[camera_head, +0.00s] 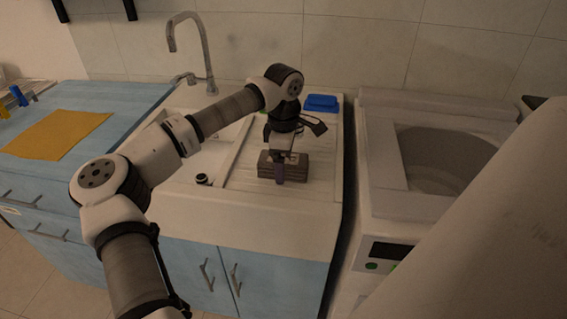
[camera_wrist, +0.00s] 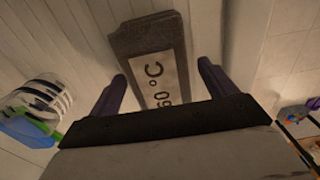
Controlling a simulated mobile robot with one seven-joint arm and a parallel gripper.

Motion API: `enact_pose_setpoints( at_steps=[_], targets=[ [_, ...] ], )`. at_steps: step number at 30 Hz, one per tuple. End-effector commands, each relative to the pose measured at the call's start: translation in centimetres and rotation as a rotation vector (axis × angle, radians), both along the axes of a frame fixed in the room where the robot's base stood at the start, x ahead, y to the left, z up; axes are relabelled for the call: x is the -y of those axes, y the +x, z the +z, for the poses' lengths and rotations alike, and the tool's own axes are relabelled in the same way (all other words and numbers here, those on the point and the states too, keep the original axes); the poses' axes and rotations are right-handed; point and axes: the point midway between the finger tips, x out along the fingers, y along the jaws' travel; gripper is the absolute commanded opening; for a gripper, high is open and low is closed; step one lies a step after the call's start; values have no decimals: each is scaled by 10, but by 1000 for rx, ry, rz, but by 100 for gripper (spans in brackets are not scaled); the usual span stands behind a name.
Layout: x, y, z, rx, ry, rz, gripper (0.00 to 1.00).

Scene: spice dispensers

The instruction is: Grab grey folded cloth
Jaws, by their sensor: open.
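A grey-brown folded block, which looks like the grey folded cloth (camera_head: 298,167), lies on the ribbed drainboard beside the sink. In the wrist view my open gripper (camera_wrist: 162,69) has one purple finger on each side of the label end, with gaps showing. Whether the fingers reach below the cloth's top is unclear.
A blue item (camera_head: 321,102) sits at the drainboard's back. The tap (camera_head: 208,62) rises behind the sink. An open-topped washing machine (camera_head: 385,190) stands to the right. A yellow cloth (camera_head: 55,133) lies on the left counter. A striped round item (camera_wrist: 42,95) shows in the wrist view.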

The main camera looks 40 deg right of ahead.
Motion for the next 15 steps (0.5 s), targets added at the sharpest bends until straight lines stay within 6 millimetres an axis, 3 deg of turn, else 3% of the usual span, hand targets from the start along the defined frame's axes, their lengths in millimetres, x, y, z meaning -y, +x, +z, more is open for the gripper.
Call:
enact_pose_setpoints(
  at_steps=[6, 15],
  targets=[
    [0, 0, -1, 0, 0, 0, 82],
    [0, 0, 0, 1, 1, 0, 43]
  ],
)
